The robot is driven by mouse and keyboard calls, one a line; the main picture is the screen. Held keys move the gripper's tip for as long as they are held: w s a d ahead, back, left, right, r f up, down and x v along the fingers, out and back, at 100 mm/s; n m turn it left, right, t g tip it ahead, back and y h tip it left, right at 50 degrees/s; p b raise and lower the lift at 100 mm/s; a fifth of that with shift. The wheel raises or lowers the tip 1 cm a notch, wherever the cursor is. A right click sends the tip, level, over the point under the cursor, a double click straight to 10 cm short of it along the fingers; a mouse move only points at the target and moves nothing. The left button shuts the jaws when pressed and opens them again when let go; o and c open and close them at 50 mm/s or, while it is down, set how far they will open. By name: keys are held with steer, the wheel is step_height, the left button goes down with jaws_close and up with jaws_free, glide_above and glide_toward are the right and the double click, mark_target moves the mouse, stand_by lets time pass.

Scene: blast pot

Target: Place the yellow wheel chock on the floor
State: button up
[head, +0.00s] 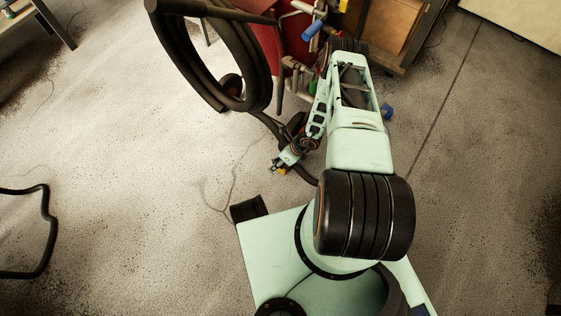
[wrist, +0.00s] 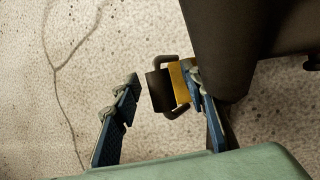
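The yellow wheel chock (wrist: 179,82) shows in the wrist view as a yellow piece with a dark brown face and a dark handle loop, between and just beyond my fingertips. My gripper (wrist: 163,88) is open, with a clear gap between its left finger and the chock. The right finger overlaps the chock's yellow side; I cannot tell whether they touch. In the head view, my gripper (head: 279,165) is low over the floor and only a small yellow bit of the chock (head: 283,171) shows below it. Whether the chock rests fully on the floor is unclear.
The red blast pot (head: 288,45) stands beyond my arm, with a coiled black hose (head: 262,70) hanging at its left. A dark rounded part (wrist: 228,40) stands close right of the chock. Another black hose (head: 45,225) lies at far left. The floor left of my gripper is clear.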

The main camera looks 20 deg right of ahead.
jaws_close()
stand_by(0.4)
steer(key=shift+w+a, duration=0.1)
steer(key=shift+w+a, duration=0.45)
steer(key=shift+w, duration=0.15)
steer(key=shift+w+a, duration=0.5)
steer(key=shift+w, duration=0.15)
steer(key=shift+c, duration=1.4)
jaws_free()
steer(key=shift+o, duration=1.4)
steer(key=shift+s, duration=0.1)
steer(key=shift+d, duration=0.1)
